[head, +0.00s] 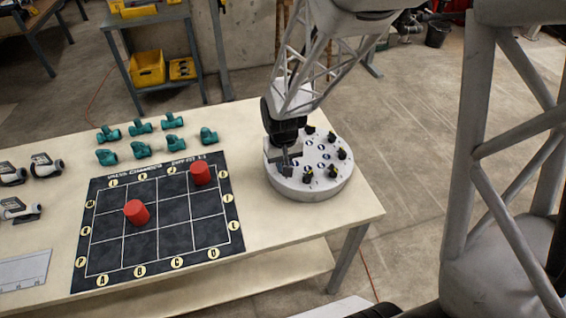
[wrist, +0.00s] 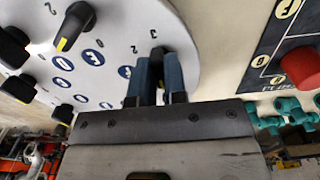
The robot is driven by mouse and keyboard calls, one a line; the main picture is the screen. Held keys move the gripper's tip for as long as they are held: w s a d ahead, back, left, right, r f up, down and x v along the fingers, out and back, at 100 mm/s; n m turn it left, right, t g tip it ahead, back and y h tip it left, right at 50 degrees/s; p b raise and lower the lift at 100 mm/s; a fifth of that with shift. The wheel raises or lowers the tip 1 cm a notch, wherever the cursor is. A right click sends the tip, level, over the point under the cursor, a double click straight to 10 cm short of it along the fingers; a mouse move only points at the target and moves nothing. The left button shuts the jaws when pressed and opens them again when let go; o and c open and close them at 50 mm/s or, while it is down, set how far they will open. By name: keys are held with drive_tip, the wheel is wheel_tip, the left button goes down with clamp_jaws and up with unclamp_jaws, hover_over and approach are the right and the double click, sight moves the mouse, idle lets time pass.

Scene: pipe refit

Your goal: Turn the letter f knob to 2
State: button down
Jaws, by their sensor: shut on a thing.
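A round light-grey panel (head: 283,189) stands on the table's right part, with several black knobs and blue letter discs on its top. My gripper (head: 284,168) is down at the panel's left side. In the wrist view, my gripper (wrist: 158,82) has its blue fingers closed around a black knob (wrist: 156,56), mostly hidden between them. Small printed digits show beside this knob. A blue letter disc (wrist: 124,71) lies just left of the fingers; its letter is hard to read. Another disc (wrist: 93,57) seems to show F. The held knob's pointer direction is hidden.
Neighbouring black knobs (wrist: 74,26) with yellow marks stand close by on the panel. A dark gridded mat (head: 160,245) with two red cylinders (head: 200,173) lies left of the panel. Several green pipe fittings (head: 139,127) sit behind the mat.

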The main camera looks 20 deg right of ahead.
drive_tip(key=shift+m, duration=0.4)
drive_tip(key=m, duration=1.7)
drive_tip(key=shift+m, duration=0.4)
drive_tip(key=m, duration=0.5)
drive_tip(key=c, duration=1.2)
unclamp_jaws()
drive_tip(key=shift+o, duration=0.2)
